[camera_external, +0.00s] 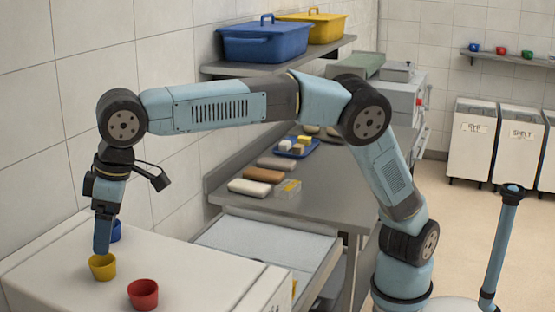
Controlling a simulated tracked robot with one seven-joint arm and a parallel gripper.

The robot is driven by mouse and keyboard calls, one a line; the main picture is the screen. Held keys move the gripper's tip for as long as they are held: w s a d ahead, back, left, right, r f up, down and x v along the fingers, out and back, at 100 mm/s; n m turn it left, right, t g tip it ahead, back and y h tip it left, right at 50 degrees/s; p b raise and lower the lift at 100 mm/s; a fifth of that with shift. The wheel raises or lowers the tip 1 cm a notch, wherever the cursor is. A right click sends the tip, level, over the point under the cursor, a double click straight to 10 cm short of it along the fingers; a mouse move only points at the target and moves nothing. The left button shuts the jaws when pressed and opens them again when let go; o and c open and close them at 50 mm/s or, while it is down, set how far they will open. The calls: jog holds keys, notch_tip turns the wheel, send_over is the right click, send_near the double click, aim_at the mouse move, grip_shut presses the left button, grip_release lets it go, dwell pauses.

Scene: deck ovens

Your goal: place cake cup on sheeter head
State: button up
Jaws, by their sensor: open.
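A white box-like housing (205,283), which appears to be the sheeter head, fills the lower left, beside a pale sloped belt (262,239). A yellow cup (103,268), a red cup (143,294) and a blue cup (116,231) stand upright on its top. My gripper (102,250) points straight down at the yellow cup, its fingertips at the cup's rim. The jaws are open; whether they touch the cup I cannot tell. The blue cup is partly hidden behind my gripper. The red cup is nearer the camera, to the right.
A steel counter (330,195) holds loaf-shaped pieces and a small blue tray (300,152). A wall shelf (280,60) carries a blue bin (262,42) and a yellow bin (325,25). More small cups stand on a far shelf (510,58). The housing's right side is clear.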

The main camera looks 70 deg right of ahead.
jog(key=shift+v, duration=2.35)
jog(key=w+d+r+m, duration=0.2)
jog(key=w+d, duration=0.1)
jog(key=d, duration=1.2)
jog(key=w+d+r+m, duration=0.1)
jog(key=w+d, duration=0.1)
jog(key=d, duration=1.3)
jog(key=s+d+f+m+t, duration=0.1)
jog(key=s+d, duration=0.2)
jog(key=d, duration=0.4)
jog(key=s+d+f, duration=0.1)
jog(key=s+d, duration=0.1)
jog(key=d, duration=0.6)
jog(key=s+d+f+m+t+h, duration=0.1)
jog(key=s+d+f, duration=0.5)
jog(key=s+d, duration=0.2)
jog(key=s+d+f+m+t, duration=0.1)
jog(key=s+d+f, duration=0.6)
jog(key=s, duration=0.6)
jog(key=shift+s+d+f+m+h, duration=0.2)
jog(key=shift+d+f+m+h, duration=0.15)
jog(key=shift+d, duration=0.25)
